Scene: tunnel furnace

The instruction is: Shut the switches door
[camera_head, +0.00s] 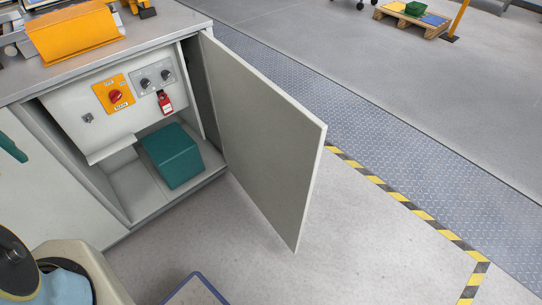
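The switches door (262,135) is a flat pale grey panel. It stands wide open, swung out from the right side of the cabinet opening, with its free edge toward the lower right. Inside the cabinet, a white panel (75,117) carries a red rotary switch on an orange plate (113,93), two black knobs on a grey plate (153,77) and a hanging red tag (165,102). A green box (172,155) sits on the cabinet floor below. My gripper is not in view.
The grey worktop (150,30) above carries an orange object (75,35). A beige container (85,262) and a blue-edged item (195,290) are at the bottom. Open floor (350,240) lies right of the door, bounded by yellow-black tape (405,205).

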